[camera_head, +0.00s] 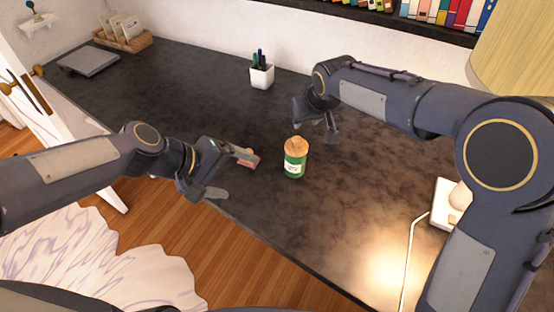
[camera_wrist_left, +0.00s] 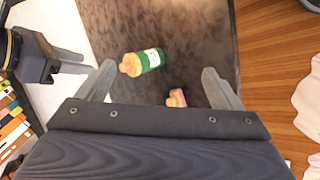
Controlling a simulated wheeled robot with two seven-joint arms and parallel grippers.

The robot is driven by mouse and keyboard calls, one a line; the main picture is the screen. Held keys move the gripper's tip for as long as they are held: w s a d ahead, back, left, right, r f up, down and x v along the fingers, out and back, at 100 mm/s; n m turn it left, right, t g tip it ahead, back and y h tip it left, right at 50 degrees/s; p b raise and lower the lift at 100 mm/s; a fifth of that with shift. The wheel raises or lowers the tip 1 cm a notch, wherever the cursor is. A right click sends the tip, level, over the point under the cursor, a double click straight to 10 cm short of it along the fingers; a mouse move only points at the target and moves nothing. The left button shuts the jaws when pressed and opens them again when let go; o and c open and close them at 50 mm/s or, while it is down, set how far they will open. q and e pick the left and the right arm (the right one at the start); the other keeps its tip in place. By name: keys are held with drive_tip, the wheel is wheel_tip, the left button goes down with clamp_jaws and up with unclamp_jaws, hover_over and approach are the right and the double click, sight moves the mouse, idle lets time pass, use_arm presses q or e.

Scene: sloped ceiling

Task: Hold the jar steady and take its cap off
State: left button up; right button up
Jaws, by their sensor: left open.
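The jar (camera_head: 295,165) is green with a pale label and stands upright on the dark worktop. Its round, light wooden cap (camera_head: 296,144) is on top. In the left wrist view the jar (camera_wrist_left: 148,60) and its cap (camera_wrist_left: 130,65) show beyond the fingers. My left gripper (camera_head: 231,173) is open and empty, to the left of the jar and apart from it. In its own wrist view the fingers (camera_wrist_left: 158,77) are spread wide. My right gripper (camera_head: 316,130) is behind and slightly right of the jar, its fingers apart, with nothing seen between them.
A small pink and tan item (camera_head: 248,161) lies near a left fingertip; it also shows in the left wrist view (camera_wrist_left: 177,98). A white pen cup (camera_head: 261,76) stands at the back. A lamp base (camera_head: 447,206) is at the right. The worktop's left part is mostly clear.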

sight(286, 159)
use_arm(q)
drive_tip(key=w+d+f+n+t+h, duration=0.1)
drive_tip(key=w+d+f+n, duration=0.1)
drive_tip(key=w+f+n, duration=0.4)
drive_tip(key=w+d+f+n+t+h, duration=0.1)
drive_tip(key=w+d+f+n, duration=0.2)
drive_tip(key=w+f+n, duration=0.2)
drive_tip(key=w+d+f+n+h, duration=0.2)
drive_tip(key=w+f+n, duration=0.4)
drive_tip(key=w, duration=0.3)
drive_tip(key=shift+d+f+n+t, duration=0.3)
drive_tip(key=shift+d+f+t, duration=0.1)
drive_tip(key=shift+x, duration=3.75)
